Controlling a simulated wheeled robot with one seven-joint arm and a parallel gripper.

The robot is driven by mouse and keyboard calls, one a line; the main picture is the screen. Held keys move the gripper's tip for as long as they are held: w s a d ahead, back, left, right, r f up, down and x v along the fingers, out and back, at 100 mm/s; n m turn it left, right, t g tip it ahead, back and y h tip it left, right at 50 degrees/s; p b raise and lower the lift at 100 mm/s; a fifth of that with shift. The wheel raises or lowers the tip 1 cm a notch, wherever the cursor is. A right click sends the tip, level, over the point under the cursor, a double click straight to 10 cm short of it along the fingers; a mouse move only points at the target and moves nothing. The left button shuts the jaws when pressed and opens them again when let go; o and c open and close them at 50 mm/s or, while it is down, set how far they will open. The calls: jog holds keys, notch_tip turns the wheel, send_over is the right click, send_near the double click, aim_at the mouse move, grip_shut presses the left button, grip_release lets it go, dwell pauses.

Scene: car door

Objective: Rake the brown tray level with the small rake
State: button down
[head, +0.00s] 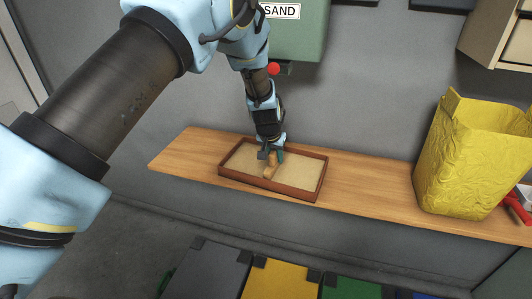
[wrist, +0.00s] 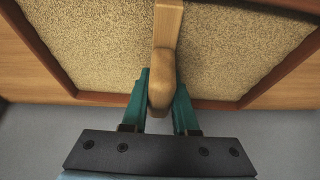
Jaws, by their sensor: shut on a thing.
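The brown tray (head: 225,174) sits on the wooden shelf and holds a layer of tan sand (head: 298,182). The tray's rim (wrist: 285,75) and its sand (wrist: 105,45) also show in the wrist view. My gripper (head: 271,157) is over the tray. In the wrist view my gripper (wrist: 162,95) is shut on the light wooden handle (wrist: 163,65) of the small rake, with a teal finger on each side. The sand surface looks fairly even.
The wooden shelf (head: 365,180) is clear between the tray and a yellow bag (head: 465,160) at the right. A green box labelled SAND (head: 300,35) hangs on the wall above. A red object (head: 517,208) lies right of the bag. Coloured bins (head: 275,280) stand below.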

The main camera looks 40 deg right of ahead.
jog(key=s+d, duration=0.1)
jog(key=s, duration=0.3)
jog(key=s+d+p, duration=0.1)
jog(key=s+d, duration=0.1)
jog(key=s, duration=0.2)
jog(key=s+d+p, duration=0.1)
jog(key=s+d, duration=0.1)
jog(key=s, duration=0.2)
jog(key=shift+s+d, duration=0.15)
jog(key=shift+s, duration=0.1)
notch_tip(320, 180, up, 7)
jog(key=p, duration=0.3)
jog(key=shift+f, duration=0.15)
jog(key=shift+w, duration=0.1)
